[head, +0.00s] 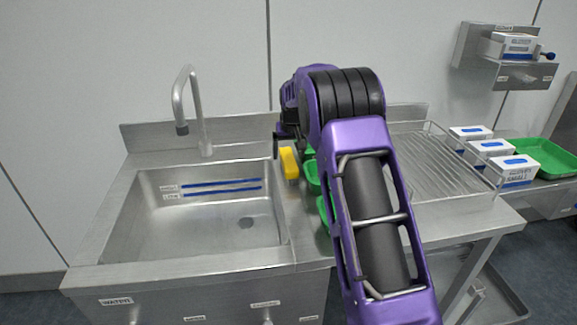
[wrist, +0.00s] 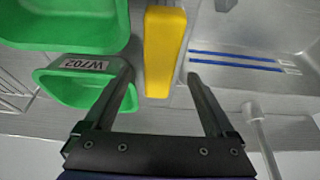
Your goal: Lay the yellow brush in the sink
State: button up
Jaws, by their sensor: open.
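The yellow brush (head: 289,163) lies on the steel counter just right of the sink (head: 131,215), beside the green trays. In the wrist view the brush (wrist: 165,50) shows as a yellow block, its lower end between the two fingers. My gripper (wrist: 160,78) is open, with a finger on each side of the brush and gaps to both. In the head view one dark finger (head: 276,146) shows left of the brush; the rest of the gripper is hidden by my arm. The sink basin holds no objects; two blue lines mark its back wall, and they also show in the wrist view.
Green trays (head: 312,177) stand close to the right of the brush; one (wrist: 80,88) is labelled W702. A faucet (head: 203,120) rises behind the sink. A wire rack (head: 440,165), white boxes (head: 490,147) and a green tray (head: 540,155) are farther right.

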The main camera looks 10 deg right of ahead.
aim_at(289, 158)
jog(key=x, duration=0.4)
jog(key=shift+f, duration=0.25)
grip_shut()
